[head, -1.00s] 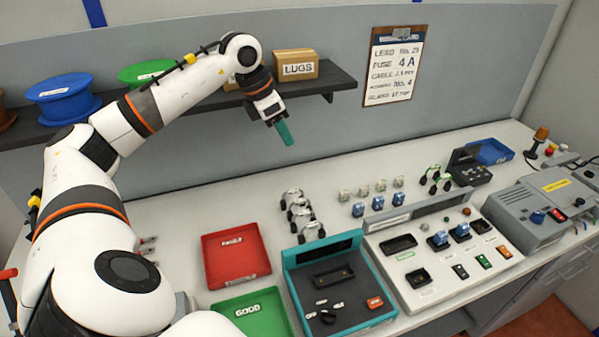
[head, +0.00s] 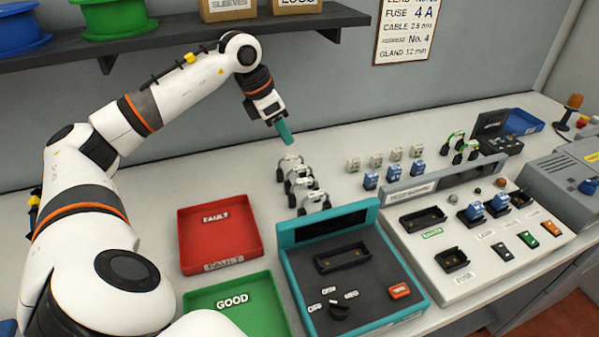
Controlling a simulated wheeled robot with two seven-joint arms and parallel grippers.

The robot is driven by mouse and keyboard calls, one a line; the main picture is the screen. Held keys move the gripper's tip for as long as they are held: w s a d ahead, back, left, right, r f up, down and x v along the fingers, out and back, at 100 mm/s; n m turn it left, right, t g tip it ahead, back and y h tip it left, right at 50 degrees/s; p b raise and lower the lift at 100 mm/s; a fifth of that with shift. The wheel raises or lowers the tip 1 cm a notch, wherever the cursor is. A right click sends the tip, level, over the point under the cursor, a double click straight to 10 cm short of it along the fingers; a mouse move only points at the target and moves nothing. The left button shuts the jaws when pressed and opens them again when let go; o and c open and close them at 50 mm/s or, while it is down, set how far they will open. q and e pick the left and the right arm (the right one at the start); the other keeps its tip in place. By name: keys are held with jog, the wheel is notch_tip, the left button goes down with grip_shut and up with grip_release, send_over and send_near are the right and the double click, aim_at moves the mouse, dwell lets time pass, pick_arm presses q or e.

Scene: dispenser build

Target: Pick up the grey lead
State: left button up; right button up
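Three grey-white leads with dark ends stand in a row on the bench in the head view: a back one (head: 289,161), a middle one (head: 299,179) and a front one (head: 314,201). My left gripper (head: 285,132), with teal fingers, hangs just above the back lead in the picture. I see no lead in its fingers. The fingers overlap from this angle, so their gap is hidden. My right gripper is out of view.
A red FAULT tray (head: 219,265) and a green GOOD tray (head: 190,299) lie in front. A teal-framed tester (head: 290,265) and a white panel (head: 430,270) stand to the right. Green leads (head: 466,157) stand further back. A dark shelf (head: 180,38) is above.

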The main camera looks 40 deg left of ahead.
aim_at(299, 166)
pick_arm(q)
jog(key=x, duration=0.7)
jog(key=shift+s+f+p, duration=0.1)
jog(key=shift+f+p, duration=0.3)
jog(key=shift+f, duration=0.05)
jog(key=p+x, duration=0.1)
jog(key=x, duration=0.3)
jog(key=shift+f, duration=0.65)
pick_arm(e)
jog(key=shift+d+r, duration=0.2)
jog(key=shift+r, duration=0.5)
pick_arm(q)
grip_shut()
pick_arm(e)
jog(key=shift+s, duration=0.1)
